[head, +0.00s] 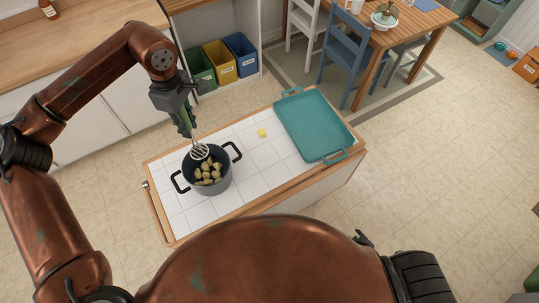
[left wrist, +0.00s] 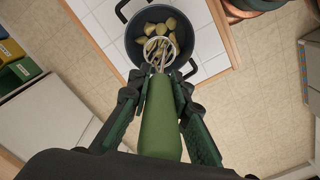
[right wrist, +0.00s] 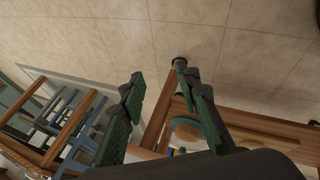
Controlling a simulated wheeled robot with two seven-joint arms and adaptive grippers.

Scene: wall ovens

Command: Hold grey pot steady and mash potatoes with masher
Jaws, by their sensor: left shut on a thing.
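The grey pot (head: 222,184) with two black handles stands on the left part of the white-tiled island top. Several chunky potatoes (head: 208,173) lie in it, and they show in the left wrist view (left wrist: 171,23). My left gripper (head: 187,118) is shut on the green handle of the masher (left wrist: 160,115). The masher's wire head (head: 200,152) points down at the pot's back rim and overlaps the potatoes in the left wrist view; I cannot tell whether it touches them. My right gripper (right wrist: 158,76) is open and empty, away from the pot.
A teal tray (head: 312,124) lies on the right of the island (head: 255,165). A small yellow piece (head: 262,132) lies between the tray and pot. Coloured bins (head: 220,62) stand in a shelf behind. A table with blue chairs (head: 346,50) is at the back.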

